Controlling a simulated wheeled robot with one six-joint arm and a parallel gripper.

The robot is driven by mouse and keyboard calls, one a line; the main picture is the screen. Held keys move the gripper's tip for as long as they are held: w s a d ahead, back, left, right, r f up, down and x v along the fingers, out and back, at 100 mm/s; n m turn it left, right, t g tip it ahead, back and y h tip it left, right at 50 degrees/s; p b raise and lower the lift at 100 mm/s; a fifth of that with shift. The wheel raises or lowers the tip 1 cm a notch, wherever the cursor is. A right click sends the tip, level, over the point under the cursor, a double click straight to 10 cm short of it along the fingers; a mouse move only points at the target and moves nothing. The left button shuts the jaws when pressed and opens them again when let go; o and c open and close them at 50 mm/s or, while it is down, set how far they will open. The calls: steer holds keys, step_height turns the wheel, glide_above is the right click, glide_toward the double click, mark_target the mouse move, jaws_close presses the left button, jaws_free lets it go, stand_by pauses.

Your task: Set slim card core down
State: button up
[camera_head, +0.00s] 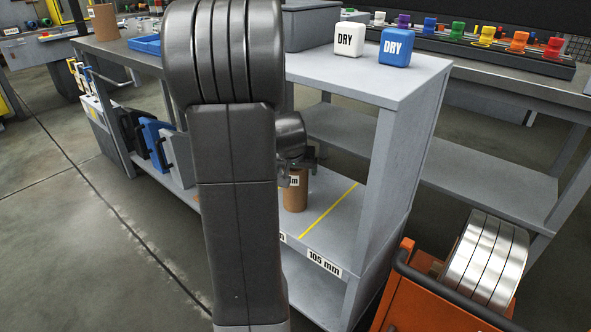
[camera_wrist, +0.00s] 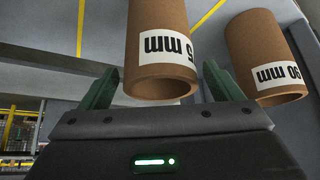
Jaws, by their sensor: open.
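A brown card core (camera_wrist: 158,40) with a white label ending in "5 mm" stands between the two green fingers of my open gripper (camera_wrist: 160,70), with a gap to each finger. Its label reads upside down in the wrist view, and its first digit is hidden or turned away. A second card core (camera_wrist: 262,60), marked "90 mm", is to the right, outside the fingers. In the head view, a brown card core (camera_head: 296,195) stands on the grey shelf, with my gripper (camera_head: 298,165) at its top. My arm hides the shelf left of it.
A yellow line (camera_head: 328,211) crosses the shelf right of the core. A "105 mm" label (camera_head: 324,263) is on the shelf's front edge. The upper top carries white (camera_head: 349,40) and blue (camera_head: 396,47) "DRY" blocks. An orange cart with steel coils (camera_head: 487,258) stands at the right.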

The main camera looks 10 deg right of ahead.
steer(key=p+v, duration=0.3)
steer(key=v, duration=0.7)
steer(key=shift+r, duration=0.15)
steer(key=b+x, duration=0.5)
steer(key=x, duration=0.9)
steer(key=shift+r+p, duration=0.3)
steer(key=shift+r, duration=0.05)
steer(key=shift+s+f, duration=0.1)
steer(key=shift+s, duration=0.05)
